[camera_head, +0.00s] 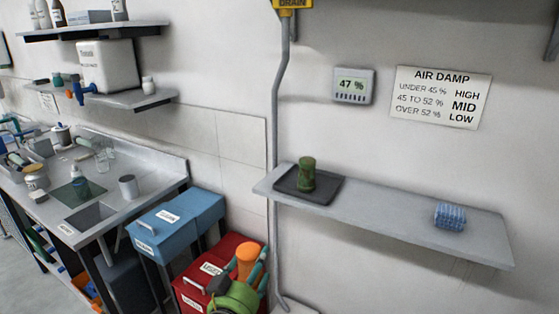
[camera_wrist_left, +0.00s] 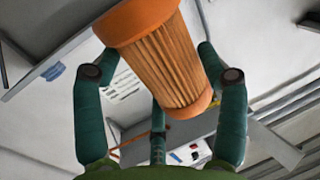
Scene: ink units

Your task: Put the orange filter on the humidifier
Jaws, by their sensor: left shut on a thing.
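The orange filter (camera_head: 247,256) is a pleated cylinder with smooth orange end bands. It shows large in the left wrist view (camera_wrist_left: 168,58), tilted between dark green fingers. My left gripper (camera_head: 252,275) is shut on it, in front of the red drawer box at the bottom of the head view. I cannot single out a humidifier for certain in either view. A green cylinder (camera_head: 307,174) stands on a dark tray (camera_head: 322,190) on the right wall shelf. My right gripper is not in view.
The grey wall shelf (camera_head: 400,228) also holds a blue ribbed object (camera_head: 450,216) and has bare room between. A meter (camera_head: 353,86) reads 47 %; the sign (camera_head: 441,97) pairs 45 to 52 % with MID.

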